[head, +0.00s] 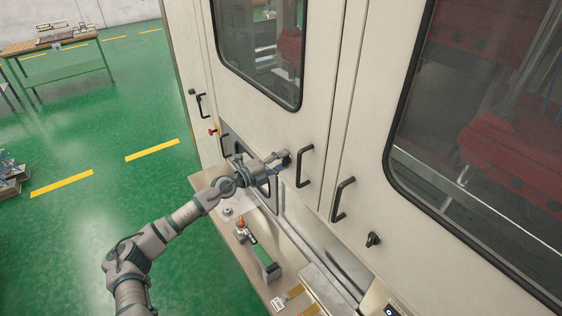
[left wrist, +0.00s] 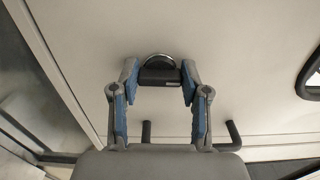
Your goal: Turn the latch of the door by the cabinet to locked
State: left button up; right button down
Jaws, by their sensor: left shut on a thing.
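In the head view my left gripper (head: 281,163) is at the cabinet door (head: 325,75) with the dark window, just left of that door's black handle. It is on a small dark latch (head: 287,156), mostly hidden by the fingers. In the left wrist view the latch (left wrist: 160,75) is a black bar in front of a round silver base. The bar lies crosswise between the fingertips of my left gripper (left wrist: 159,81), which are shut on its two ends. I cannot tell from the picture whether it stands at locked. My right gripper is not in view.
Black handles (head: 304,166) and (head: 343,199) stick out near the latch. A similar black latch (head: 373,239) is on the right door. A ledge (head: 238,248) below carries a green-topped tool (head: 265,258). Green floor at left is open, with a workbench (head: 55,50) far off.

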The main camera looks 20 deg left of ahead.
pick_arm(q)
jog(key=shift+f+n, duration=0.2)
jog(key=shift+n, duration=0.1)
jog(key=o, duration=1.1)
jog(key=shift+w, duration=0.1)
jog(key=shift+o, duration=0.2)
jog(key=shift+w+a, duration=0.1)
jog(key=shift+a, duration=0.05)
jog(key=v, duration=1.2)
jog(key=shift+a, duration=0.15)
jog(key=shift+w+f, duration=0.1)
